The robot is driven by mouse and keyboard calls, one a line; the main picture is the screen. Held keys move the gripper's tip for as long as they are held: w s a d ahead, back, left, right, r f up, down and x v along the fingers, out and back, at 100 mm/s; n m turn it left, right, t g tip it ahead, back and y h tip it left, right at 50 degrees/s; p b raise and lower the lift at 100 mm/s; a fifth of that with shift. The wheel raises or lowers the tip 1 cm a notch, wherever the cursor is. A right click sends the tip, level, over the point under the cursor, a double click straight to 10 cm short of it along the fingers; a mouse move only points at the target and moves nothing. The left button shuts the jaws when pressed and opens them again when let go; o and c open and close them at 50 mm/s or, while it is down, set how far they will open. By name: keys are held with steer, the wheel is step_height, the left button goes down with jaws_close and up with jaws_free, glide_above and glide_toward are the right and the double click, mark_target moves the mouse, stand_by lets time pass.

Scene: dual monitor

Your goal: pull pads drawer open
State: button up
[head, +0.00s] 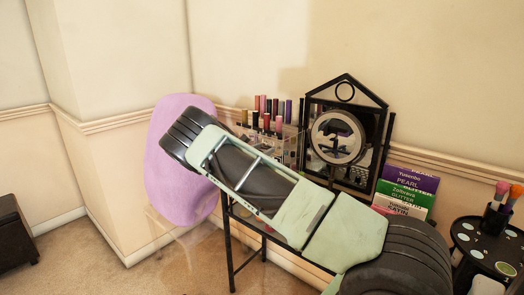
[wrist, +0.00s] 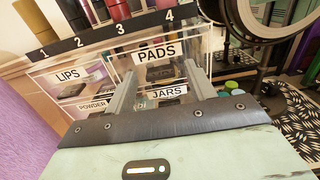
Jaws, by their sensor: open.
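The pads drawer (wrist: 140,60) is a clear acrylic drawer front with a white PADS label (wrist: 157,53), in the upper middle of the wrist view. It appears closed, level with the unit's front. My gripper (wrist: 160,72) is open, its two grey fingers pointing at this drawer front, one on each side below the label. I cannot tell whether the fingers touch it. The drawer's handle is not clearly visible. In the head view the clear organizer (head: 292,150) shows partly behind my arm, and my gripper is hidden.
Drawers labelled LIPS (wrist: 68,75), POWDER (wrist: 92,106) and JARS (wrist: 167,91) surround it. A numbered rack (wrist: 100,35) of bottles stands on top. A round mirror (head: 338,138) is to the right, with palettes (head: 408,190) beyond. A purple rounded object (head: 170,185) is at left.

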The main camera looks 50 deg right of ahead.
jaws_close()
steer(key=s+a+p, duration=0.1)
steer(key=a, duration=1.2)
steer(key=shift+a+p, duration=0.35)
jaws_free()
steer(key=s+a+b, duration=0.1)
steer(key=a+b, duration=0.2)
steer(key=a, duration=1.4)
steer(key=shift+s+a, duration=0.15)
steer(key=shift+s, duration=0.05)
